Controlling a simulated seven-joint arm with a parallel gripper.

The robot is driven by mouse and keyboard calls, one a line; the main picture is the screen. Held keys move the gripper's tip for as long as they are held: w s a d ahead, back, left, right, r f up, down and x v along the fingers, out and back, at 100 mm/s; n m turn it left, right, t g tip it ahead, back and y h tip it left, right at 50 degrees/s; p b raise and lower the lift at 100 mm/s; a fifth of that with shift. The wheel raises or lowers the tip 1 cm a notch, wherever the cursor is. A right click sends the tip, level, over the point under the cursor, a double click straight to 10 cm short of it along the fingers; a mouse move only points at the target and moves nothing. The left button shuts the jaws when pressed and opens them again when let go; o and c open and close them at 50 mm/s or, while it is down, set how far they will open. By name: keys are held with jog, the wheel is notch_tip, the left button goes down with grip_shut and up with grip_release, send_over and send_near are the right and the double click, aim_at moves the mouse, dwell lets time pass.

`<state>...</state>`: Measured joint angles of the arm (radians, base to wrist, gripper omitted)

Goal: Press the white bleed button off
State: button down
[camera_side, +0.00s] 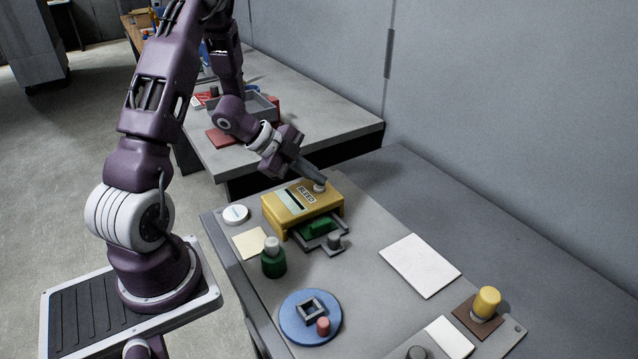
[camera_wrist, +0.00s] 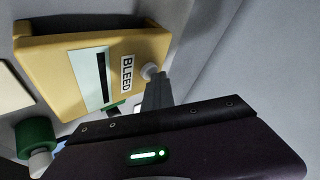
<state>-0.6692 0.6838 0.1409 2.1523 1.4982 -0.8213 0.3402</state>
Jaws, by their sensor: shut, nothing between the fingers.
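The yellow oven box (camera_side: 275,211) stands on the grey work table. Its top carries a "BLEED" label (camera_side: 307,195) and, beside it, the round white bleed button (camera_side: 319,187). The button also shows in the wrist view (camera_wrist: 149,71) at the box's edge, past the label. My gripper (camera_side: 321,180) is shut and empty, its fingertips pointing down at the button. In the wrist view the fingertips (camera_wrist: 158,78) appear right at the button and partly cover it. I cannot tell whether they touch it or whether it is pressed in.
A green block sits in an open tray at the box's front, with a grey knob (camera_side: 334,240). A green bottle (camera_side: 272,264), a white disc (camera_side: 235,214) and a blue disc (camera_side: 291,324) stand nearby. A wall (camera_side: 510,120) rises behind; a white sheet (camera_side: 420,265) lies right.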

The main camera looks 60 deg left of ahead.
jog(key=shift+r, duration=3.35)
jog(key=w+r+n+t+y, duration=0.2)
jog(key=w+r+y, duration=0.1)
jog(key=r, duration=0.3)
notch_tip(320, 180, up, 6)
jog(key=n+y, duration=0.3)
send_over(315, 187)
jog(key=w, duration=0.2)
jog(key=s+d+r+n+y, duration=0.2)
jog(key=s+r+n, duration=0.2)
jog(key=s, duration=0.1)
jog(key=s+d+f+n+g+h, duration=0.3)
jog(key=s+d+n+g+h, duration=0.1)
jog(key=s+d, duration=1.1)
jog(key=s, duration=0.3)
jog(key=shift+s+d+n+g, duration=0.3)
jog(key=shift+n+g, duration=0.1)
